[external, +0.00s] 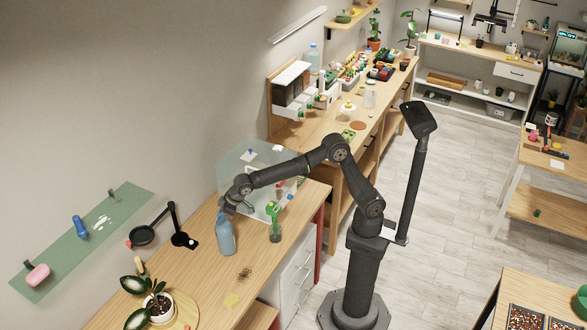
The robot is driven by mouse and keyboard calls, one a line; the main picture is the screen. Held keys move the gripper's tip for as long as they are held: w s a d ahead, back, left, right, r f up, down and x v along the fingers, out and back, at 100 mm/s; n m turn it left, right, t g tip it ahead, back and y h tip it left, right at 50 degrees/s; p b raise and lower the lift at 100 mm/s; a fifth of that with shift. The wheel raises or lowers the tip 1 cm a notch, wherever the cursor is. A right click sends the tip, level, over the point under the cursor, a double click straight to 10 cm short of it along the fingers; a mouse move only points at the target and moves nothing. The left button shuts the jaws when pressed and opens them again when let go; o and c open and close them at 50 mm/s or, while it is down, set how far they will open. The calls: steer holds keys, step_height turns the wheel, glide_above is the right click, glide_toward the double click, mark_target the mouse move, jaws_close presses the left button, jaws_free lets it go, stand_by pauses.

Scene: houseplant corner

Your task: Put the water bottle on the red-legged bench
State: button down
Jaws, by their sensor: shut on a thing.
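The water bottle (225,238) is blue and upright, over the wooden top of the red-legged bench (205,280). My gripper (229,211) is shut on the bottle's upper part, with the arm reaching in from the right. The jaws hide the bottle's neck. I cannot tell whether its base touches the bench top or hangs just above it. A red leg shows at the bench's right end.
A green-topped bottle (274,222) stands close to the right, before a clear box (237,160). A desk lamp (180,238) stands left. A potted plant (158,305) is at the front. Bare wood lies between plant and bottle.

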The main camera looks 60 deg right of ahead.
mark_target(222, 224)
steer(key=shift+a+f, duration=0.15)
steer(key=shift+f, duration=1.95)
steer(key=c, duration=1)
jaws_free()
steer(key=shift+f, duration=0.15)
steer(key=v, duration=1.2)
steer(key=shift+s, duration=0.1)
steer(key=x, duration=1.2)
steer(key=shift+f, duration=0.1)
steer(key=shift+r, duration=1.45)
